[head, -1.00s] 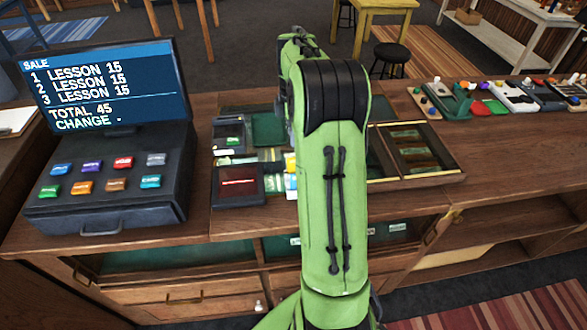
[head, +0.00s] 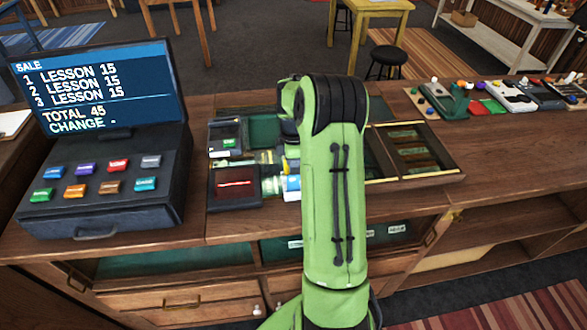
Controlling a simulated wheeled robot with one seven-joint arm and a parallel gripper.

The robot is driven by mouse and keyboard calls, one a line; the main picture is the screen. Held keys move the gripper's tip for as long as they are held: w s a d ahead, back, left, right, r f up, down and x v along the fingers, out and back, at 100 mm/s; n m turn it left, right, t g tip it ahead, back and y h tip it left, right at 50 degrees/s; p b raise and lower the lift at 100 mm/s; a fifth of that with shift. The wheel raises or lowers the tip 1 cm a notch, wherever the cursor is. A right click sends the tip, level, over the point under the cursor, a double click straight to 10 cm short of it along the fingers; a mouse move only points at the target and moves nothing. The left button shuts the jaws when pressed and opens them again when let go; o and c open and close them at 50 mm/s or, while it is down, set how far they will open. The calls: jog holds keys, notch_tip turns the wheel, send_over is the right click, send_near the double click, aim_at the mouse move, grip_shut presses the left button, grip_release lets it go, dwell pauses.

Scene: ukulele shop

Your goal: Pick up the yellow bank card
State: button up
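A small yellowish flat piece (head: 265,157) lies among cards and small items on the counter, just left of my green arm. It may be the yellow bank card, but it is too small and partly covered to be sure. My arm reaches forward over the counter and bends down at its far end. My gripper is hidden behind the arm, so its fingers and anything between them do not show.
A dark card terminal with a red line (head: 235,186) and a smaller device (head: 226,137) sit left of the arm. A cash register (head: 105,185) stands further left. A wooden compartment tray (head: 440,172) is on the right, with pedals (head: 515,97) beyond.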

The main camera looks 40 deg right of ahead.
grip_shut()
